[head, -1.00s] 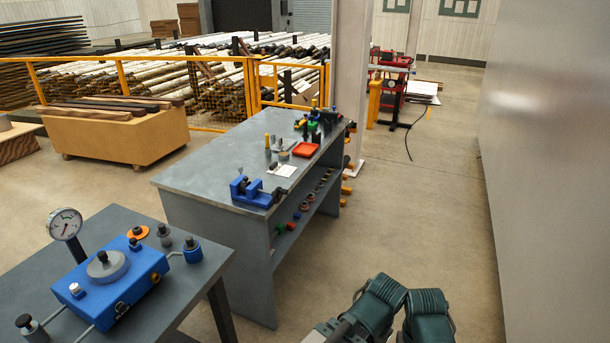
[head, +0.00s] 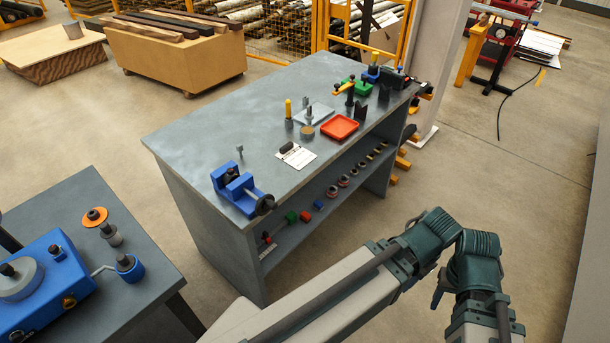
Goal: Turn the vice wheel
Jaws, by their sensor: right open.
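The blue vice (head: 236,189) stands on the near left corner of the grey workbench (head: 210,130). Its dark wheel (head: 265,205) sits at the vice's right end, by the bench's front edge. A small grey handle or peg (head: 240,153) stands just behind the vice. My right arm, pale with dark green joints, reaches up from the bottom edge, bent at the elbow in front of the bench. I make out no fingers of the right gripper. My left arm does not show. Nothing of mine touches the vice or its wheel.
A red tray (head: 339,127), a white card (head: 296,155) and several tools lie farther along the bench. The shelf below holds small parts. A second table (head: 130,313) with a blue device (head: 45,285) stands at the lower left. Open floor (head: 530,200) lies to the right.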

